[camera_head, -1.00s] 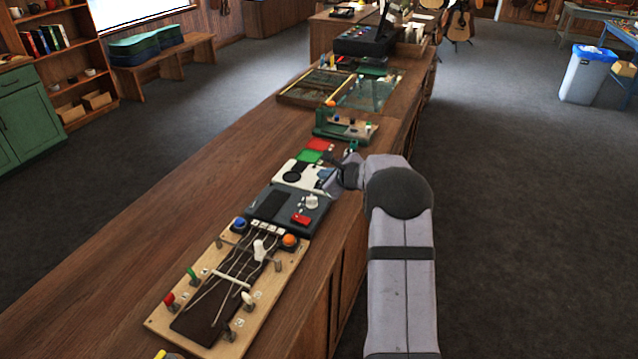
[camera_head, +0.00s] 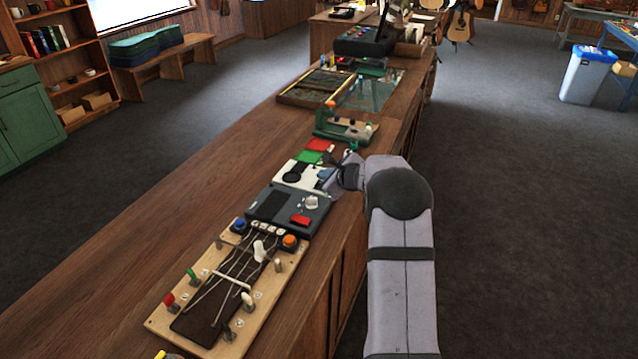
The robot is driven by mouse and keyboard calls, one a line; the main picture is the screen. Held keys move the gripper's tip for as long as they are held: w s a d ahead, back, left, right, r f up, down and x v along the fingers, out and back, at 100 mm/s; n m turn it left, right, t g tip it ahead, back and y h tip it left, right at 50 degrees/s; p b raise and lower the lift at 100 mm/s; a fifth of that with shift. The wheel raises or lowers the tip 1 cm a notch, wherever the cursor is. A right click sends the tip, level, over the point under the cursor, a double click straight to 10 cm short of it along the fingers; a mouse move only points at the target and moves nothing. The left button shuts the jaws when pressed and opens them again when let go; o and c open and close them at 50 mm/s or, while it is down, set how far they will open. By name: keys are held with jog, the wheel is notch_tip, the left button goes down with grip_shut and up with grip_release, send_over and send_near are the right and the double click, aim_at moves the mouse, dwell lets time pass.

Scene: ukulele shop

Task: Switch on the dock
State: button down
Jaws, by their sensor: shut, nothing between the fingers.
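A dark grey box (camera_head: 266,206) with a white knob (camera_head: 311,202) and a red switch (camera_head: 299,220) lies on the wooden counter; it may be the dock, but I cannot read any label. Behind it lies a white panel with a black round part (camera_head: 292,178). My gripper (camera_head: 330,182) is at the right end of this white panel, low over the counter's right edge. It is shut and empty. The fingertips are small and partly hidden by the wrist, and I cannot tell whether they touch the panel.
A wooden board (camera_head: 262,298) with strings, pegs and buttons lies in front. Red (camera_head: 320,145) and green (camera_head: 308,156) pads and a green stand (camera_head: 343,127) lie beyond. The counter's left side (camera_head: 170,235) is bare. Open floor lies to the right.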

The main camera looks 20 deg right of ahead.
jog(key=shift+w+a+f+b, duration=0.15)
jog(key=shift+f+b, duration=0.7)
jog(key=shift+b, duration=0.15)
dwell(1.2)
jog(key=shift+r, duration=0.2)
jog(key=shift+r+p, duration=0.55)
jog(key=shift+r, duration=0.1)
dwell(0.4)
jog(key=shift+s+d+r+p, duration=0.2)
jog(key=shift+r+p, duration=0.4)
jog(key=shift+r, duration=0.2)
jog(key=shift+s+d+r+p, duration=0.25)
jog(key=shift+r+p, duration=0.3)
jog(key=shift+r, duration=0.3)
jog(key=shift+s+d+r+p, duration=0.2)
jog(key=shift+r+p, duration=0.4)
jog(key=shift+r, duration=0.2)
